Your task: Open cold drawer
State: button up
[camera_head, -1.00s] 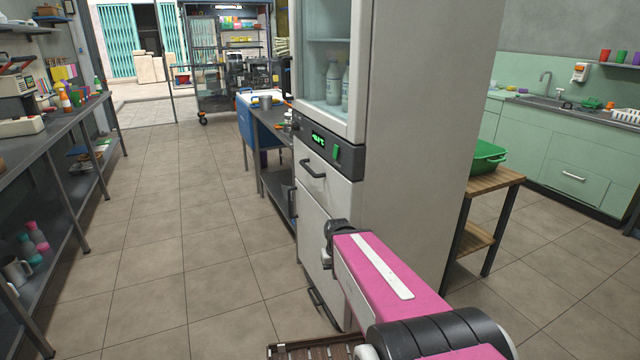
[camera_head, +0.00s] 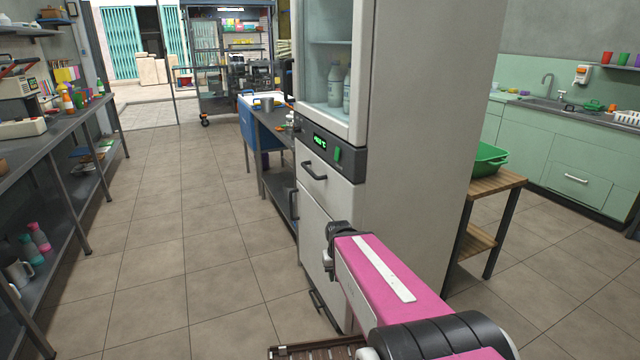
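A tall pale refrigerator (camera_head: 425,130) stands in the middle of the view. Its upper part is a glass door with bottles behind it. Below the dark panel with a green display is a drawer (camera_head: 330,185) with a dark handle (camera_head: 314,171); it is shut. A lower front with another handle (camera_head: 318,305) near the floor also looks shut. My pink arm reaches in from the bottom right, and its dark end (camera_head: 333,245) is in front of the lower front, below the upper drawer. The gripper's fingers are hidden or too small to read.
A metal workbench (camera_head: 60,150) runs along the left. A wooden stand (camera_head: 495,182) with a green bin (camera_head: 488,158) is right of the refrigerator. A dark table (camera_head: 270,130) and a blue cooler (camera_head: 247,120) are behind it. The tiled floor at left centre is clear.

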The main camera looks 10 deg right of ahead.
jog(key=shift+o, duration=0.4)
jog(key=w+r+n+t+h, duration=0.1)
jog(key=w+r+n+h, duration=0.1)
jog(key=w, duration=0.6)
jog(key=shift+w+r+h, duration=0.25)
jog(key=shift+r+h, duration=0.25)
jog(key=shift+h, duration=0.4)
jog(key=n+t+h, duration=0.5)
jog(key=t+h, duration=0.3)
jog(key=t, duration=0.1)
send_near(310, 172)
jog(key=w, duration=0.2)
jog(key=x, duration=1)
jog(key=shift+s+d+f, duration=0.1)
jog(key=shift+f, duration=0.2)
jog(key=shift+c, duration=0.3)
grip_shut()
